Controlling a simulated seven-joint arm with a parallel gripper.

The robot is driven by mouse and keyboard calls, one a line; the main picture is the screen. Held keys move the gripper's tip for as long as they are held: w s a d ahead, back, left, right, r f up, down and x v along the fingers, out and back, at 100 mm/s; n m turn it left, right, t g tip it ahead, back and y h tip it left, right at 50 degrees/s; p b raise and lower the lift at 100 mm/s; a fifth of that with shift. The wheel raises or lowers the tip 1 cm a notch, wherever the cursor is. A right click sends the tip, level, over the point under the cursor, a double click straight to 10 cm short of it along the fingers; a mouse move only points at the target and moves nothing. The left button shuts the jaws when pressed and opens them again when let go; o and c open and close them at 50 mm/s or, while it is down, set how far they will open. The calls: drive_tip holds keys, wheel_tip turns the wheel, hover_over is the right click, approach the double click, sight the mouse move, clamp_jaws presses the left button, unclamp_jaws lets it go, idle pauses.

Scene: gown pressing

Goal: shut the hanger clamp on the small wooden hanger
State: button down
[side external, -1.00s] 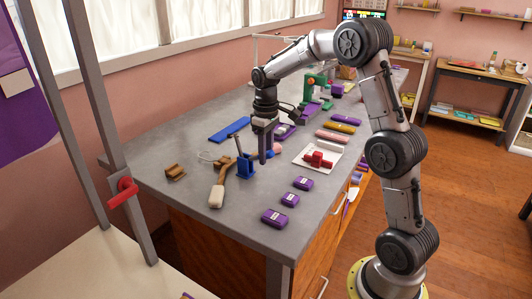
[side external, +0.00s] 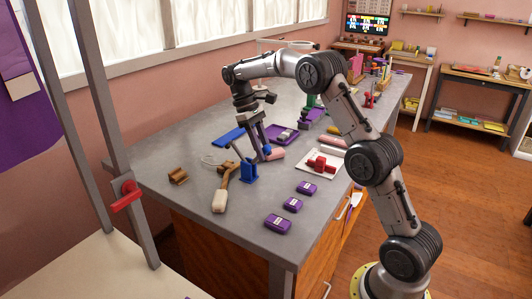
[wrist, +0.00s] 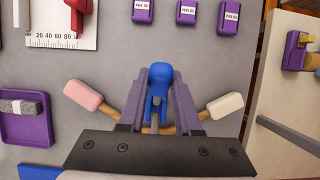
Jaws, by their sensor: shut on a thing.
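The small wooden hanger has a white padded end (side external: 219,201) and a pink padded end (side external: 276,153). Both ends show in the wrist view, the pink one (wrist: 83,95) left and the white one (wrist: 225,108) right of the fingers. The blue hanger clamp (side external: 249,172) stands on the table at the hanger's middle. In the wrist view my gripper (wrist: 160,90) is shut on the clamp's blue handle (wrist: 160,75). The clamp's contact with the wooden bar is hidden.
A brown wooden block (side external: 177,176) lies left of the hanger. A white board with a red piece (side external: 321,164) lies to the right, and purple labelled blocks (side external: 292,205) line the front edge. A purple tray (wrist: 25,137) and a blue flat piece (side external: 228,137) lie behind.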

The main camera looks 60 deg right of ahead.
drive_tip(key=shift+w+r+g, duration=0.3)
drive_tip(key=shift+w+g, duration=0.15)
drive_tip(key=shift+g, duration=0.25)
drive_tip(key=c, duration=0.6)
unclamp_jaws()
drive_tip(key=shift+r, duration=0.1)
